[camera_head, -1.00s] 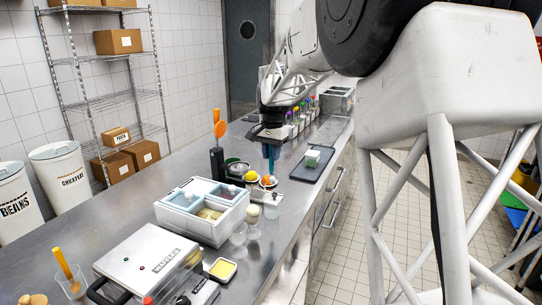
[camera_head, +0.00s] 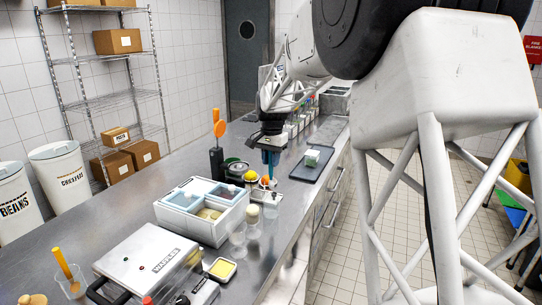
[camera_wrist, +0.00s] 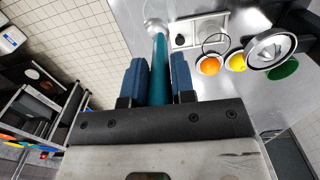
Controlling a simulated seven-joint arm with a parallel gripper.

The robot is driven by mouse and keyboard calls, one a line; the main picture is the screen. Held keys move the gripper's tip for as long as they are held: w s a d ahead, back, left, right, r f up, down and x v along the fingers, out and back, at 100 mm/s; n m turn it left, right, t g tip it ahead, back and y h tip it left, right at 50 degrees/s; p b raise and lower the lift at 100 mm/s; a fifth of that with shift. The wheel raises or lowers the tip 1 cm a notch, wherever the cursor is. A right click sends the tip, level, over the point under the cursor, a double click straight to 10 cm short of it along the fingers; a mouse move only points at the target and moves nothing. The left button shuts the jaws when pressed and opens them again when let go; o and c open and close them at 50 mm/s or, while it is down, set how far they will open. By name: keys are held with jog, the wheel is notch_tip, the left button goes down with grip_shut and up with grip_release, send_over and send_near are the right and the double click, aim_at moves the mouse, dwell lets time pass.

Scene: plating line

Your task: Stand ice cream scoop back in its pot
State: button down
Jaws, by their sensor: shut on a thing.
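My gripper (camera_head: 269,157) is over the far part of the counter, with its fingers pointing down. In the wrist view, my gripper (camera_wrist: 159,80) is shut on the teal handle of the ice cream scoop (camera_wrist: 158,62). The handle runs out beyond the blue fingers, toward a pale round shape at its far end; I cannot tell whether that is the scoop's head or something below it. A black upright pot (camera_head: 216,163) with an orange utensil in it stands left of my gripper. I cannot tell whether it is the scoop's pot.
Close by are a yellow round item (camera_wrist: 236,61), an orange one (camera_wrist: 208,65) and a green one (camera_wrist: 284,68). A dark tray (camera_head: 318,158) with a pale block lies to the right. A white compartment box (camera_head: 207,229) and a waffle maker (camera_head: 147,257) stand nearer.

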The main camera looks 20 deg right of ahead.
aim_at(271, 179)
jog(key=shift+f, duration=4.7)
jog(key=c, duration=0.9)
grip_release()
jog(key=shift+o, duration=0.2)
jog(key=shift+w+d+r, duration=0.1)
jog(key=shift+r, duration=3.75)
